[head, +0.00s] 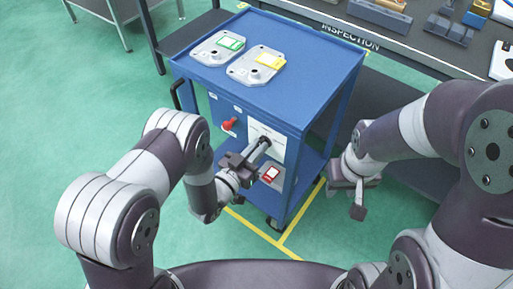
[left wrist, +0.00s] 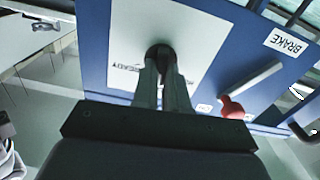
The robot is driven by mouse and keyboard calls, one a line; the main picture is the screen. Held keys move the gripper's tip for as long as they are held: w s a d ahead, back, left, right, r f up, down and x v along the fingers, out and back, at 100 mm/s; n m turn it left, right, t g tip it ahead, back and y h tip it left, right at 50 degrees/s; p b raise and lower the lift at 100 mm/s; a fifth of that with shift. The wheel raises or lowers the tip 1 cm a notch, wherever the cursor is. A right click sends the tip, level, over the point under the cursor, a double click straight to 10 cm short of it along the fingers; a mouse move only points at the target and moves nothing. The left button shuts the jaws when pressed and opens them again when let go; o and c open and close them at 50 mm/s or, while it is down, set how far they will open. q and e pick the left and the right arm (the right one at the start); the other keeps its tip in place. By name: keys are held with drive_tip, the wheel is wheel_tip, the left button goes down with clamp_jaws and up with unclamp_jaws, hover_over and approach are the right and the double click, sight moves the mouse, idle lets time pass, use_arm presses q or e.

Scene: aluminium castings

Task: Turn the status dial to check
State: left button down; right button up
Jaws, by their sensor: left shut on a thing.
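The status dial (left wrist: 160,52) is a dark round knob on a white plate (left wrist: 120,30) on the front of the blue cart. In the left wrist view the word READY shows on the plate, left of the knob; other markings are hidden or unreadable. My left gripper (head: 263,142) reaches the plate and is shut on the dial. Its two fingers also show in the left wrist view (left wrist: 163,75) and cover much of the knob, so its pointing direction is hidden. My right gripper (head: 352,196) hangs right of the cart, away from it; its finger gap is unclear.
A red-ended lever (head: 229,124) sits left of the plate, near a BRAKE label (left wrist: 286,42). A red-framed tag (head: 270,174) is below the plate. Two grey castings with green (head: 217,46) and yellow (head: 257,65) labels lie on the cart top (head: 310,60). An INSPECTION bench (head: 415,55) stands behind.

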use_arm(q)
drive_tip(key=shift+m, duration=0.6)
drive_tip(key=c, duration=1.2)
unclamp_jaws()
drive_tip(key=shift+o, duration=0.2)
use_arm(e)
drive_tip(key=shift+s, duration=0.1)
